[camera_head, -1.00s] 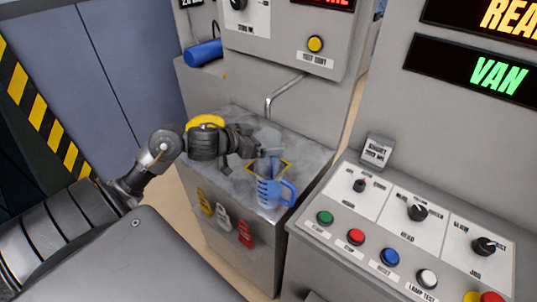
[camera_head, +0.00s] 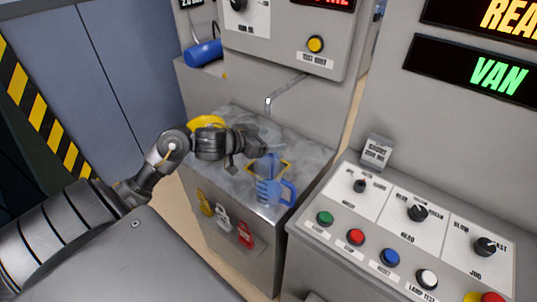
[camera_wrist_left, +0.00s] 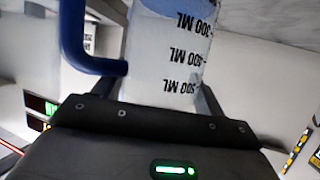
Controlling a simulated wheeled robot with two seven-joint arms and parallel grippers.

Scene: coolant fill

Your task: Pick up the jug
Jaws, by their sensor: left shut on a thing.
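The jug (camera_head: 270,192) is a translucent blue measuring cup with a handle on its right side in the head view. It stands upright at the front of the grey metal counter, by a yellow-edged square mark. My left gripper (camera_head: 262,153) is at the jug's upper part, from behind and left, and is shut on it. In the left wrist view the jug (camera_wrist_left: 165,60) fills the space between the fingers, with black ML markings and a blue handle at the left. The fingertips are largely hidden in the head view. My right gripper is not in view.
A metal spout (camera_head: 282,91) reaches over the counter (camera_head: 310,160) behind the jug. A yellow object (camera_head: 207,121) lies behind my left wrist. Coloured tags (camera_head: 223,218) hang on the counter's front. A control console (camera_head: 400,235) with buttons and knobs stands close on the right.

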